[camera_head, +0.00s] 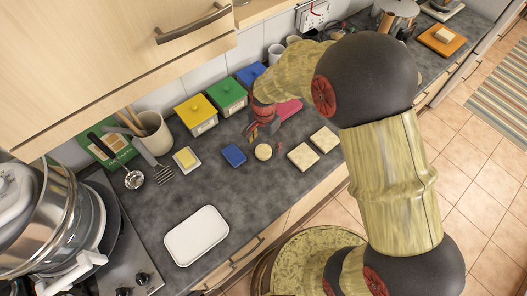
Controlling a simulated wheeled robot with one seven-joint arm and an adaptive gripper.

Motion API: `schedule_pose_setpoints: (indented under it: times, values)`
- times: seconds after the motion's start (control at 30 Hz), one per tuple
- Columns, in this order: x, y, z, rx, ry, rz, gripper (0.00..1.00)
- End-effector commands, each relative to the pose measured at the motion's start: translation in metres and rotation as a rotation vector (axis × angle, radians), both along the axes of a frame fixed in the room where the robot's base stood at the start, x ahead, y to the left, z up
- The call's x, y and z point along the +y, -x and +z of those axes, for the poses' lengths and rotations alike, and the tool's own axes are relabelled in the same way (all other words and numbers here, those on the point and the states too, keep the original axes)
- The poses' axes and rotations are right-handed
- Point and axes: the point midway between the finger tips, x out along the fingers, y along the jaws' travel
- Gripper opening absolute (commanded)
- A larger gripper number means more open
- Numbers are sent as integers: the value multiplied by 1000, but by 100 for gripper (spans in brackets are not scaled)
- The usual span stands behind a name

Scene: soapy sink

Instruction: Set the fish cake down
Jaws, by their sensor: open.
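A round pale-tan disc (263,151), which looks like the fish cake, lies on the dark grey counter (180,195). My gripper (254,132) is open and sits just behind and above the disc, apart from it as far as I can see. Nothing shows between its fingers. My arm comes in from the right and hides part of the counter behind it.
Yellow (196,115), green (227,96) and blue (249,74) boxes stand behind. A white tray (197,235) lies in front. Counter around the tray is clear.

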Motion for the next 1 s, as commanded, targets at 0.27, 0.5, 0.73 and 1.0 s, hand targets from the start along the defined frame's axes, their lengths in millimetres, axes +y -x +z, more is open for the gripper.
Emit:
schedule_pose_setpoints:
  times: [0.27, 0.5, 0.73, 1.0]
  values:
    - [4, -1, -37, 2, 1, 0, 71]
    - [4, -2, -48, 0, 0, 1, 71]
    - [4, -2, -47, 0, 0, 1, 63]
    - [4, -2, -47, 0, 0, 1, 47]
